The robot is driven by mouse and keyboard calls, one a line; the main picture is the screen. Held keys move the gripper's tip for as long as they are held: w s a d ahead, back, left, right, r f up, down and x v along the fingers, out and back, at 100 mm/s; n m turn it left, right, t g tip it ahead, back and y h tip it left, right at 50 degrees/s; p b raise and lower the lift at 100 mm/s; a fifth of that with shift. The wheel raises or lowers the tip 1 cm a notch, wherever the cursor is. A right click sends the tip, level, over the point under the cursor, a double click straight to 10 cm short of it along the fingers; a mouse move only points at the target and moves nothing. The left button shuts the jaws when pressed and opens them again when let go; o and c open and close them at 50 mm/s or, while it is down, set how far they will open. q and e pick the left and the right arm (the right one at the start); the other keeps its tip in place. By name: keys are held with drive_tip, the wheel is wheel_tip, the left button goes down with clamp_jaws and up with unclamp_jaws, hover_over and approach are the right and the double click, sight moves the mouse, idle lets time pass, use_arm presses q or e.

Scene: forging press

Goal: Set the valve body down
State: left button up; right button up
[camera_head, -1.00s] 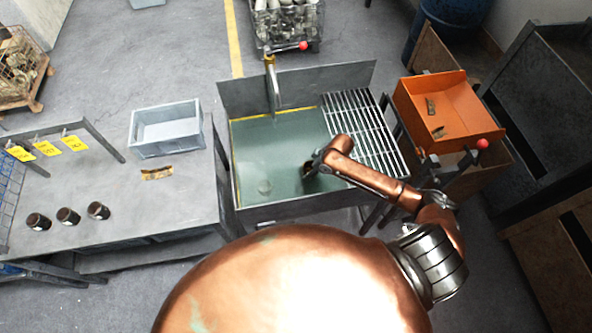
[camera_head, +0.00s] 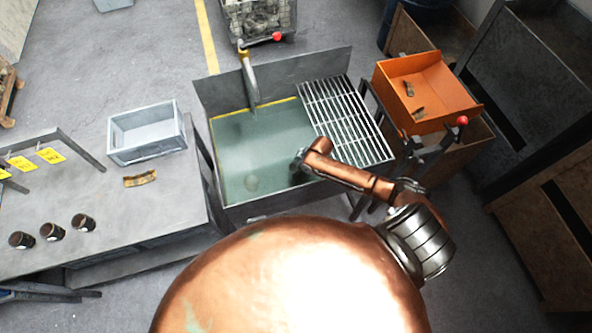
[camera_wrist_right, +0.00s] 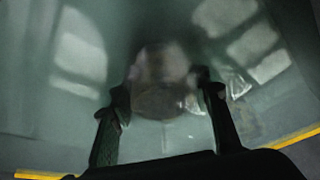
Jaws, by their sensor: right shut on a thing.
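The valve body (camera_wrist_right: 160,85) shows in the right wrist view as a blurred, brownish rounded shape between the two dark fingers of my right gripper (camera_wrist_right: 163,95). The gripper is shut on it. The view there is murky green, with pale reflections around the part. In the head view my right gripper (camera_head: 298,162) reaches over the quench tank (camera_head: 235,140) of green liquid, near its right side. The valve body cannot be made out in the head view. Its exact depth relative to the liquid is hard to tell. My left gripper is not in view.
A slatted metal rack (camera_head: 345,120) adjoins the tank's right side. Beyond it stands an orange bin (camera_head: 425,85) with small parts. A faucet (camera_head: 249,80) rises at the tank's back. Left, a table (camera_head: 110,225) holds a grey crate (camera_head: 147,135) and three dark cylinders (camera_head: 52,231).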

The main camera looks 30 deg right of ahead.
drive_tip(key=o, duration=1.5)
drive_tip(key=p+v, duration=0.1)
drive_tip(key=v, duration=1.1)
drive_tip(key=shift+r, duration=0.1)
